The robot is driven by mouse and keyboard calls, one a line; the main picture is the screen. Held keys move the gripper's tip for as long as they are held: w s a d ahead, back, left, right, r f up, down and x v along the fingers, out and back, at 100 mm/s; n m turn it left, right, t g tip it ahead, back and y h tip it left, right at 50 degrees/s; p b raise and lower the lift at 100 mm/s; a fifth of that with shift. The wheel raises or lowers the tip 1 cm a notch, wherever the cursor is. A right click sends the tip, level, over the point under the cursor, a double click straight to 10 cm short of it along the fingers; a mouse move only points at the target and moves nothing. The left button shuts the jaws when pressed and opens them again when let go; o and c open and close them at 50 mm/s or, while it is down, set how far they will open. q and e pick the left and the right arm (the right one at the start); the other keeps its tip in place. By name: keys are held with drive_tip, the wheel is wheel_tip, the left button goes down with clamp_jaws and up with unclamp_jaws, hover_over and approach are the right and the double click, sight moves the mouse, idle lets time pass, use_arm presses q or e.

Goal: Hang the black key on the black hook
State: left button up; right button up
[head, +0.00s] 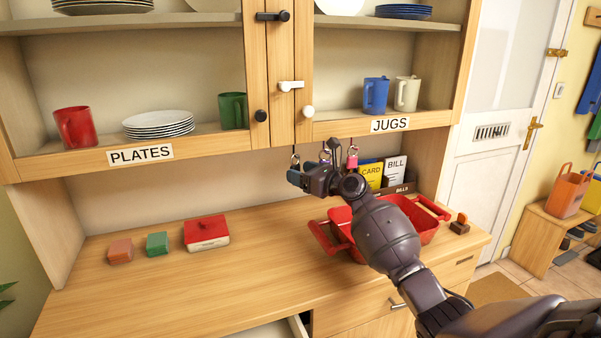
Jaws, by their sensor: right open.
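My right arm comes in from the lower right, and its gripper (304,180) is open in front of the hooks under the wall cabinet. A small dark hook (295,154) hangs at the left of the row, just above the fingers. Another hook with small items (325,154) is partly hidden behind my gripper. A red-pink key tag (352,160) hangs at the right of the row. I cannot make out the black key; the gripper covers part of this area. My left gripper is out of view.
A red basin (424,229) stands on the counter below my right arm. Yellow and white cards (395,170) stand behind it. A red-lidded box (206,232) and small blocks (157,243) lie left. The cabinet's lower edge is close above the gripper. The counter's middle is clear.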

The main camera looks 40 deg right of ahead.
drive_tip(key=p+v, duration=0.1)
drive_tip(key=v, duration=0.9)
drive_tip(key=shift+s, duration=0.1)
